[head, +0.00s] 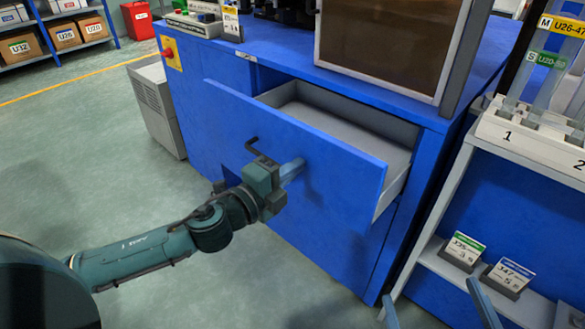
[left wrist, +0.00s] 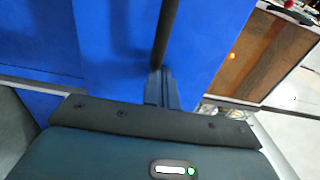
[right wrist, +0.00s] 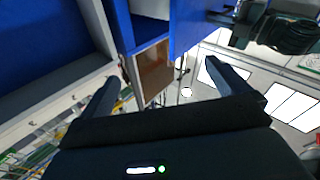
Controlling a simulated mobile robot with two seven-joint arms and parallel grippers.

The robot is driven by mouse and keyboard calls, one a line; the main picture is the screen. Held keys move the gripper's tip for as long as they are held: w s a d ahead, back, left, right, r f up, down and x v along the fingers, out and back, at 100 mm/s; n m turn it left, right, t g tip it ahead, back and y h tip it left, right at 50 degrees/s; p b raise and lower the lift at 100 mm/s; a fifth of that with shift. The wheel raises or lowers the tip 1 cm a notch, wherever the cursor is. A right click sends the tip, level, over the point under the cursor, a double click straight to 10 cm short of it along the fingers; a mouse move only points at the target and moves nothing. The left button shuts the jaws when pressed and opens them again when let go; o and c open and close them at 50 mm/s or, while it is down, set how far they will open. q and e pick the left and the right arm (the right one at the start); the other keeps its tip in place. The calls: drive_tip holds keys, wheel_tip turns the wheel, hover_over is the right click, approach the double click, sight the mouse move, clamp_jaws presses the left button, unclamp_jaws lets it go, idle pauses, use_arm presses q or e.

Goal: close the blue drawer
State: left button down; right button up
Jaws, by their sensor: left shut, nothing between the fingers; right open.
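The blue drawer (head: 350,175) stands pulled out of the blue cabinet, its grey inside (head: 345,125) open and empty where it shows. A dark bar handle (head: 262,152) is on its front. My left gripper (head: 294,168) is shut and empty, its fingertips at the drawer front just right of the handle; I cannot tell whether they touch. In the left wrist view the shut fingers (left wrist: 162,88) point at the blue panel, with the dark handle bar (left wrist: 168,35) beyond them. My right gripper (right wrist: 170,88) is open and empty; its fingertips show at the head view's bottom right.
The blue cabinet (head: 185,100) carries a dark-windowed machine (head: 380,45). A shelf rack with a white tube holder (head: 535,135) and label cards (head: 508,275) stands close on the right. A grey box unit (head: 155,105) is at the left. The floor before the drawer is clear.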

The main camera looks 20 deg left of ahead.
sight(310, 155)
use_arm(q)
drive_tip(key=shift+w, duration=0.15)
use_arm(e)
drive_tip(key=shift+r, duration=0.1)
use_arm(q)
drive_tip(key=p+x, duration=0.1)
drive_tip(key=x, duration=0.1)
drive_tip(key=p+x, duration=0.1)
drive_tip(key=x, duration=0.1)
drive_tip(key=shift+w+d+r, duration=0.2)
drive_tip(key=shift+w+r, duration=0.05)
drive_tip(key=shift+w, duration=0.1)
drive_tip(key=x, duration=0.6)
drive_tip(key=p+x, duration=0.1)
drive_tip(key=x, duration=0.3)
drive_tip(key=shift+w+f, duration=0.1)
drive_tip(key=shift+f, duration=0.15)
drive_tip(key=shift+w+d, duration=0.15)
drive_tip(key=shift+w, duration=0.1)
drive_tip(key=shift+w+r, duration=0.1)
drive_tip(key=shift+r, duration=0.15)
use_arm(e)
drive_tip(key=shift+w+d+r+m+g+h, duration=0.1)
drive_tip(key=shift+w+d+m+g+h, duration=0.25)
drive_tip(key=shift+w+d+h, duration=0.55)
drive_tip(key=shift+a, duration=0.1)
